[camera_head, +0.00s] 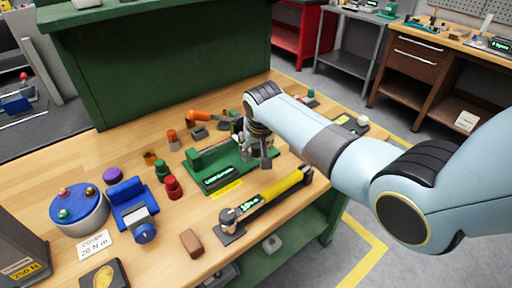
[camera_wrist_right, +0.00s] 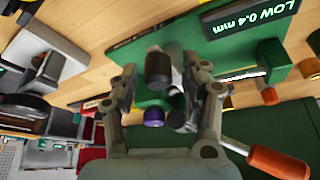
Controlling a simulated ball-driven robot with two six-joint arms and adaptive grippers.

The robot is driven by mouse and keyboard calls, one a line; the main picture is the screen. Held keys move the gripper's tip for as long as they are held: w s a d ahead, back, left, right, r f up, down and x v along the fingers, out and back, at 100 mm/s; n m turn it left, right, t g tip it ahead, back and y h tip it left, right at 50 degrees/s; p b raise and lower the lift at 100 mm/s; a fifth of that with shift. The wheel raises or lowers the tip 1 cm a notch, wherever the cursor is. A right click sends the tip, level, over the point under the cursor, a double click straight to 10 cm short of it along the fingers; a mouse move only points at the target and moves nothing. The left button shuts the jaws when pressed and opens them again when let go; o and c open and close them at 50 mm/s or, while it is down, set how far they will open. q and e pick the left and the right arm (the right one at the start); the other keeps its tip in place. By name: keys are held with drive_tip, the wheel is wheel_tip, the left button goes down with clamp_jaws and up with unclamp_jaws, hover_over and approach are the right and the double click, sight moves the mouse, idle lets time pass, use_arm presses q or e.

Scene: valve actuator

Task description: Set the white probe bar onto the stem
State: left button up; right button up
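My right gripper (camera_head: 254,152) is over the green fixture (camera_head: 196,160) with a lit readout on the workbench. In the right wrist view my right gripper (camera_wrist_right: 162,82) has its two fingers apart, with a dark short cylinder (camera_wrist_right: 158,70) between or beyond the tips. Gaps show on both sides of it, and I cannot tell whether it is the stem. The green fixture (camera_wrist_right: 225,48) lies beyond the fingers and its readout says "LOW 0.4 mm". I cannot make out the white probe bar for certain in either view. My left gripper is not in view.
A black and yellow torque tool (camera_head: 270,196) lies in front of the fixture. Red (camera_head: 173,188) and green (camera_head: 162,171) knobs, a blue clamp (camera_head: 131,203) and a blue round box (camera_head: 79,211) stand to the left. An orange-handled tool (camera_head: 200,116) lies behind. A tall green panel stands at the back.

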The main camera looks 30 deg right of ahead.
drive_tip(key=v, duration=1.2)
idle(0.4)
